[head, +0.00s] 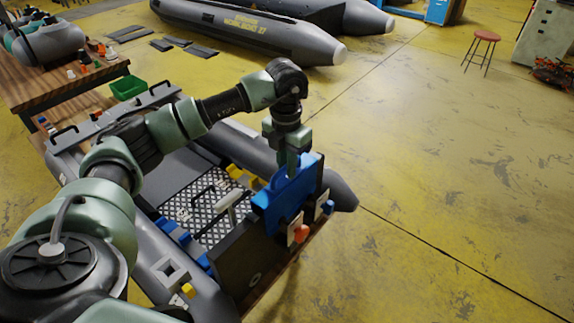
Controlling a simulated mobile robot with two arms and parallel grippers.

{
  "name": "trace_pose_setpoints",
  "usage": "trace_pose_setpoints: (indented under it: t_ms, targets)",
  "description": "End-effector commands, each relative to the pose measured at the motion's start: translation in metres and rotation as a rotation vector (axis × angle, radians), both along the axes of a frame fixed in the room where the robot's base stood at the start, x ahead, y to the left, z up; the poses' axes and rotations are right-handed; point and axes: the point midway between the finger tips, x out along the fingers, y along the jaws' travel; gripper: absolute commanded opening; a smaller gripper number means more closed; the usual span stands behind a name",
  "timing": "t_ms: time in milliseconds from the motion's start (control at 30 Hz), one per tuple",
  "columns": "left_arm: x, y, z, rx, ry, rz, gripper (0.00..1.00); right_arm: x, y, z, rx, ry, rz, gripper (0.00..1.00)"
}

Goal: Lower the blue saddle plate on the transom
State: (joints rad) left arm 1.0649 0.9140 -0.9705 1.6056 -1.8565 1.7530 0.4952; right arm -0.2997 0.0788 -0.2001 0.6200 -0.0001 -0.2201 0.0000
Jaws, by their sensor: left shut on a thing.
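The blue saddle plate (284,194) is at the top of the dark transom (240,262) at the boat's stern. My left gripper (291,160) comes down from above and is shut on the plate's upper part. The plate covers part of the transom's top edge. I cannot tell whether it is fully seated or slightly above it. The grey inflatable boat (341,190) lies around the transom, with a patterned floor (210,205) inside. My right gripper is not in view.
An orange knob (301,234) and small blue fittings (327,208) are on the transom's outer side. A wooden bench (30,92) and a green bin (128,88) stand at the upper left. Another grey boat (250,32) lies behind.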

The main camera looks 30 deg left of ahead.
Motion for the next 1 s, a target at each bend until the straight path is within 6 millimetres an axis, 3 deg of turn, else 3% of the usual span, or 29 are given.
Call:
trace_pose_setpoints:
  t_ms: [1000]
  targets:
    - [0.0,0.0,-0.02,0.0,-0.001,0.0,0.0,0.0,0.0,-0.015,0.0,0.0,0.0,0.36]
